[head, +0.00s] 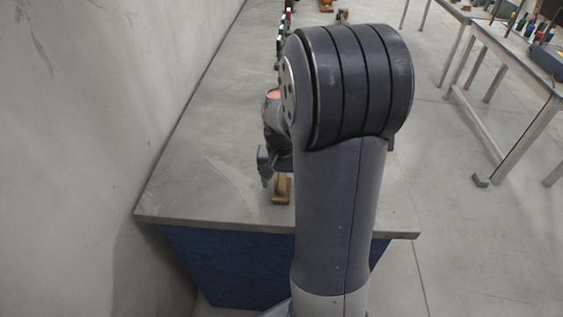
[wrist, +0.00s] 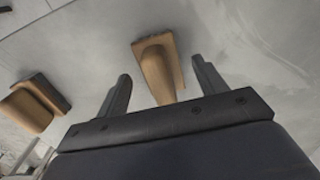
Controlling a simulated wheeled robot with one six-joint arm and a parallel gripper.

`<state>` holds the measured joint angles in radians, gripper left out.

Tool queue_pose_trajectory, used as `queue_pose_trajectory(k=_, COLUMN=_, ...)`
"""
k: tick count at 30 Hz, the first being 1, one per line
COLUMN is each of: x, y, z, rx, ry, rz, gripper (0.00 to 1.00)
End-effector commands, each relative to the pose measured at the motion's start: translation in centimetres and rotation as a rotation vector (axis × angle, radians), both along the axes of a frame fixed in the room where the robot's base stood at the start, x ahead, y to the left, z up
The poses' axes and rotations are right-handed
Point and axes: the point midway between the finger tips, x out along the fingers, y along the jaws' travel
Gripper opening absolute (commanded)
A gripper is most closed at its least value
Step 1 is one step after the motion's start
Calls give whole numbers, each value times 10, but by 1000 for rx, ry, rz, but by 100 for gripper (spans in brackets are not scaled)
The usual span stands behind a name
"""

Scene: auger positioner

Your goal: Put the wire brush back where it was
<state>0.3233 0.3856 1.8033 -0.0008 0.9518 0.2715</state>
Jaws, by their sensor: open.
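In the wrist view, a tan wooden-handled brush (wrist: 160,72) lies on the grey bench top, its handle end reaching in between the two fingers of my gripper (wrist: 161,68). The fingers are open, with a gap on both sides of it. A second wooden piece (wrist: 38,103) of similar look, with a dark edge, lies to the left, outside the fingers. I cannot tell for certain which is the wire brush; bristles are not clear. In the head view, one wooden piece (head: 282,189) shows near the bench's front edge, below my gripper (head: 265,168), which my arm partly hides.
The grey bench (head: 215,170) runs along the wall at left, mostly clear at its left side. Small bottles and a wooden item (head: 326,6) stand at its far end. Another table (head: 500,40) with items stands across the aisle at right.

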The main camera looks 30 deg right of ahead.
Motion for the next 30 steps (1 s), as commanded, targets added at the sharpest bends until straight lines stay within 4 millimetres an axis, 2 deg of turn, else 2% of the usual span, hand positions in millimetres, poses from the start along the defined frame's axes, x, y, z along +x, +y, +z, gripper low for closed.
queue_pose_trajectory(k=6, x=1, y=0, z=51, rx=-2, ry=-6, rz=0, gripper=67)
queue_pose_trajectory(k=13, x=0, y=0, z=89, rx=-1, ry=-3, rz=0, gripper=67)
queue_pose_trajectory(k=18, x=0, y=0, z=100, rx=-1, ry=-1, rz=0, gripper=67)
queue_pose_trajectory(k=30, x=0, y=0, z=101, rx=0, ry=0, rz=0, gripper=67)
